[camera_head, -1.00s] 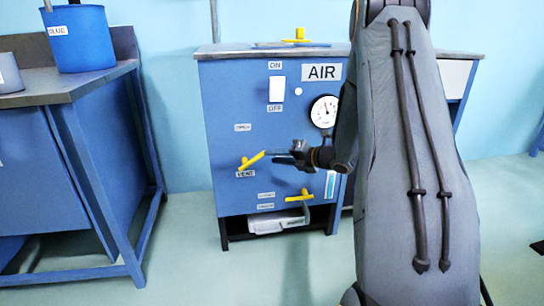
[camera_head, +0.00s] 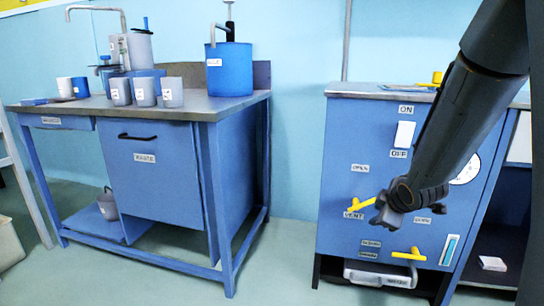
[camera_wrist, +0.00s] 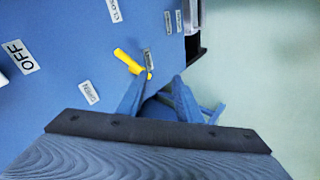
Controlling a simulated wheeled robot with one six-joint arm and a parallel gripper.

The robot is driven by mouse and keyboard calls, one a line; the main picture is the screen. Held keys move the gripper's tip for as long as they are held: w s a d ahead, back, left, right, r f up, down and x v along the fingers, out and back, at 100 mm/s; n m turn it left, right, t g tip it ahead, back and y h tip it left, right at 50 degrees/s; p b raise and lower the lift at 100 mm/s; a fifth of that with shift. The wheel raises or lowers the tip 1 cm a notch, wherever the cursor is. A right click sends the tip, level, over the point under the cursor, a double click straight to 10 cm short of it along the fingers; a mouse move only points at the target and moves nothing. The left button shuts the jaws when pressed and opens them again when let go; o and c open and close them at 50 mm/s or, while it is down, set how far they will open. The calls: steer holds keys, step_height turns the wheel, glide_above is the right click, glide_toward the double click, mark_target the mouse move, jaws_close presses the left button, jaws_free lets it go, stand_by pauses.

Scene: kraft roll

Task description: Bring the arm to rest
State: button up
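My arm (camera_head: 470,110) reaches down from the upper right in the head view. My gripper (camera_head: 384,218) is in front of the blue air cabinet (camera_head: 340,140), near the yellow VENT handle (camera_head: 362,204). In the head view I cannot tell whether it touches the handle. In the wrist view, the two fingers of my gripper (camera_wrist: 161,78) stand apart with nothing between them. The yellow handle (camera_wrist: 128,60) shows just beyond the left fingertip. The dark arm hides part of the cabinet's gauge (camera_head: 466,170).
A second yellow handle (camera_head: 408,254) sits low on the cabinet. A blue bench (camera_head: 180,105) at left carries cups, a blue bucket (camera_head: 230,68) and a dispenser. Open floor (camera_head: 285,265) lies between bench and cabinet. A dark shelf (camera_head: 490,240) stands at right.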

steer(key=s+a+f+m+g, duration=0.15)
steer(key=s+a+m, duration=0.25)
steer(key=s, duration=0.4)
steer(key=s+a+m+g, duration=0.3)
steer(key=s+a+m, duration=0.1)
steer(key=s, duration=0.3)
steer(key=s+a+m+g, duration=0.2)
steer(key=s+a+m, duration=0.2)
steer(key=s, duration=0.4)
steer(key=s+a+r+n+g+y, duration=0.1)
steer(key=s+a+r+n, duration=0.2)
steer(key=s+a, duration=0.6)
steer(key=s+a+r+n+g+y, duration=0.1)
steer(key=s+a+r+n+g, duration=0.3)
steer(key=a, duration=0.8)
steer(key=d+r+m+t+p, duration=0.1)
steer(key=d+r+m+p, duration=0.2)
steer(key=d+r+p, duration=0.7)
steer(key=d+r+m+t+h+p, duration=0.1)
steer(key=d+r+m+p, duration=0.3)
steer(key=d+r+p, duration=0.7)
step_height(320, 180, up, 4)
steer(key=s+p, duration=0.1)
steer(key=p, duration=1)
steer(key=shift+h+p, duration=0.3)
steer(key=shift+f+t, duration=0.1)
steer(key=shift+t, duration=0.15)
steer(key=shift+c, duration=0.5)
